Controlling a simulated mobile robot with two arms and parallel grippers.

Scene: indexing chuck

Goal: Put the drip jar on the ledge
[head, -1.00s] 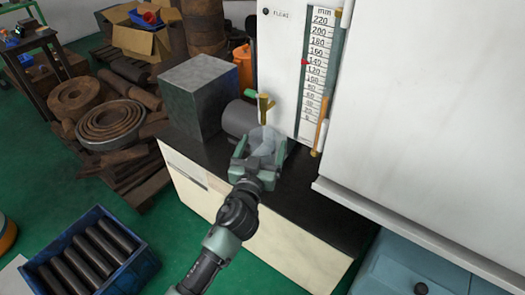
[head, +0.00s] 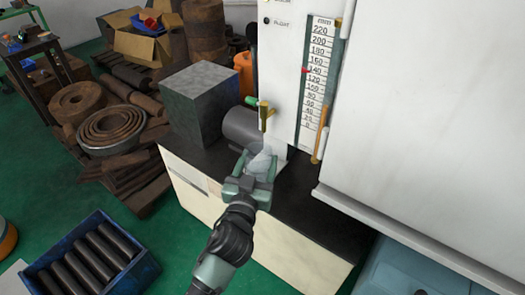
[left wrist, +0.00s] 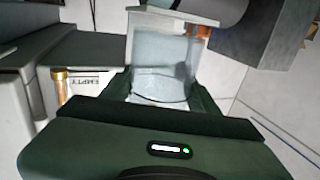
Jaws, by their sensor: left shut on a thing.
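The drip jar (head: 262,163) is a small, pale, see-through vessel. My left gripper (head: 255,173) is shut on it, below and in front of the brass tap (head: 264,116) on the white cabinet. In the left wrist view the jar (left wrist: 160,72) stands between the two dark fingers, and its walls look clear. A black ledge-like top (head: 318,212) runs along the cabinet's foot; I cannot tell whether the jar touches it. My right gripper is not in view.
A grey block (head: 198,102) and a grey cylinder (head: 242,124) stand on the black top, left of the tap. A gauge scale (head: 315,75) is on the cabinet. The black top right of the jar is clear. A blue crate (head: 92,258) holds dark bars.

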